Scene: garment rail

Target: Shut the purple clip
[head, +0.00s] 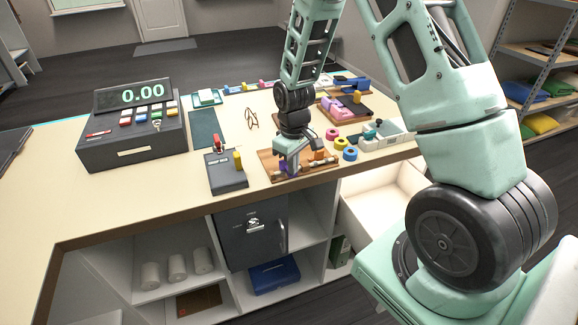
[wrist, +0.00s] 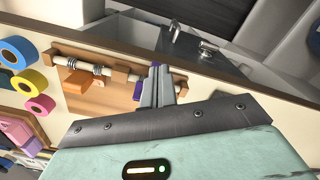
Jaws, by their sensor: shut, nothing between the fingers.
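The purple clip (head: 284,168) is on a small wooden board (head: 322,172) at the table's front edge. My gripper (head: 286,150) is directly over it and hides much of it in the head view. In the wrist view, a purple part of the clip (wrist: 137,91) shows just left of my gripper (wrist: 158,80), and another purple bit shows at the fingertips. The fingers are together with nothing between them, at or very close to the clip. Whether they touch it, and whether the clip is open or shut, I cannot tell.
An orange clip (wrist: 77,82) hangs on the same wooden rail (wrist: 105,68). Colored rings (head: 341,143) lie right of the board. A dark switch box (head: 227,173) stands to its left. A cash register (head: 130,130) is farther left. An open drawer (head: 385,200) is below the table edge.

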